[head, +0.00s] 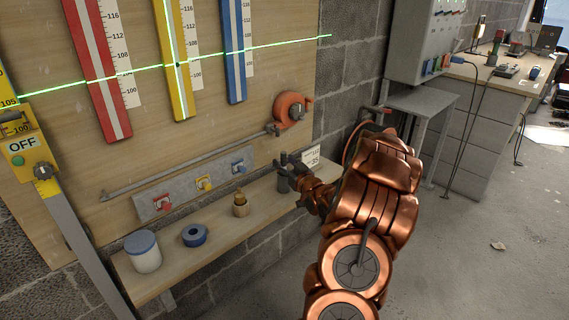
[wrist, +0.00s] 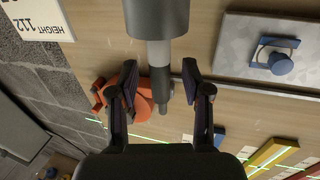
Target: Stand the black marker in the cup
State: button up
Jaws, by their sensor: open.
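The dark grey cup (head: 283,184) stands at the right end of the wooden shelf; in the wrist view, which is upside down, it is at the top (wrist: 157,18). The black marker (wrist: 160,85), with a lighter grey section by the cup, rises upright from the cup's mouth. Its lower end is hidden in the cup. My gripper (wrist: 160,68) is open, with one finger on each side of the marker and a visible gap to both. In the head view my gripper (head: 289,160) is small beside the cup's top.
The shelf (head: 215,232) also bears a brass-coloured piece (head: 240,205), a blue tape roll (head: 195,235) and a blue-lidded white jar (head: 143,251). Behind are a plate with coloured knobs (head: 200,187), an orange reel (head: 291,108) and a height label (head: 312,155).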

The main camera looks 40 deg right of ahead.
jog(key=v, duration=1.1)
jog(key=shift+s, duration=0.15)
jog(key=shift+a+r, duration=0.1)
jog(key=shift+a, duration=0.05)
dwell(0.4)
